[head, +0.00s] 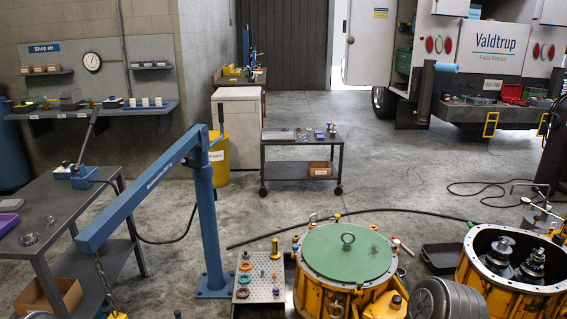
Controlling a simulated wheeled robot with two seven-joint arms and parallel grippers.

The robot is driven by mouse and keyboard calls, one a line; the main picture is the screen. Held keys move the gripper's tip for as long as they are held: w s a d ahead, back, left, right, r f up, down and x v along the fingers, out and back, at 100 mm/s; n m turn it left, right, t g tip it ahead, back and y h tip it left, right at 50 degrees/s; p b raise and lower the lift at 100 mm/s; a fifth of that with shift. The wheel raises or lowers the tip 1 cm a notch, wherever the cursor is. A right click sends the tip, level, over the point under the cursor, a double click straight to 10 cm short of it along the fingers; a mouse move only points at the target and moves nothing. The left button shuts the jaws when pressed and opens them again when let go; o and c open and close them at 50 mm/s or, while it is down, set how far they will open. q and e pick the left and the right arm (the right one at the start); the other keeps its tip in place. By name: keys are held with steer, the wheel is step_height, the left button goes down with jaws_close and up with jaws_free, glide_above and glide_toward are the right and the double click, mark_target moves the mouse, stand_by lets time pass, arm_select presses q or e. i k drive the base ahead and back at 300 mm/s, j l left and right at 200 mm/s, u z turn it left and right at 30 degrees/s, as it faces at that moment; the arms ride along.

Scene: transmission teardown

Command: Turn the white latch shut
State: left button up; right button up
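A yellow round housing (312,290) with a green lid (347,262) stands at the bottom centre in the head view. Small coloured fittings sit around its rim. A small whitish fitting (396,242) at the right of the rim may be the white latch; it is too small to tell for sure, or to tell which way it is turned. Neither of my grippers shows in this view.
A blue crane (208,220) stands left of the housing, beside a perforated stand (260,281) with coloured rings. An open yellow housing (511,300) with metal gears and a ribbed grey drum (447,299) are at right. A black hose (400,211) crosses the floor; a cart (300,165) stands behind.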

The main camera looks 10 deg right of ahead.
mark_target(396, 243)
steer(key=i+l+z, duration=0.1)
steer(key=i+l, duration=0.3)
steer(key=l, duration=0.2)
steer(key=i+l+z, duration=0.15)
steer(key=i+l, duration=0.25)
steer(key=l, duration=0.15)
steer(key=i+l, duration=0.15)
steer(key=l, duration=0.25)
steer(key=i+l+z, duration=0.1)
steer(key=l, duration=0.35)
steer(key=i+l, duration=0.15)
steer(key=l, duration=0.25)
steer(key=i+l+z, duration=0.15)
steer(key=l, duration=0.25)
steer(key=i+l, duration=0.15)
steer(key=l, duration=0.25)
steer(key=i+l+z, duration=0.1)
steer(key=l, duration=0.25)
steer(key=i+l+z, duration=0.1)
steer(key=i+l, duration=0.25)
steer(key=i+l+z, duration=0.1)
steer(key=i+l, duration=0.2)
steer(key=i, duration=0.2)
